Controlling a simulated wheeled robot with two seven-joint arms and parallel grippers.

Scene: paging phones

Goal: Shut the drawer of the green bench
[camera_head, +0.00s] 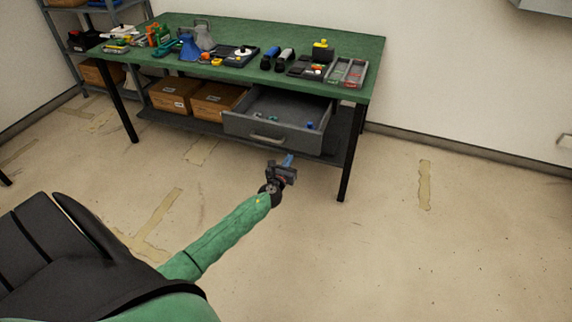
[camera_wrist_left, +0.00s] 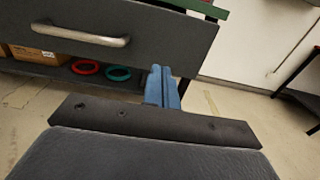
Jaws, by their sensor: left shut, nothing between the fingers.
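The green bench (camera_head: 290,35) stands against the back wall. Its grey drawer (camera_head: 258,132) is pulled out under the top, with a few small items inside. The drawer's front panel (camera_wrist_left: 180,36) and its silver handle (camera_wrist_left: 80,34) fill the upper left of the left wrist view. My left gripper (camera_head: 287,160) is just in front of and below the drawer front, near its right part. Its blue fingers (camera_wrist_left: 161,86) are together with nothing between them, right of the handle. I cannot tell whether they touch the panel. My right gripper is not in view.
Cardboard boxes (camera_head: 172,95) sit on the bench's lower shelf, left of the drawer. A red ring (camera_wrist_left: 85,67) and a teal ring (camera_wrist_left: 118,73) lie below the drawer. Tools and bins cover the benchtop. A black bench leg (camera_head: 352,155) stands right of the drawer. The floor in front is clear.

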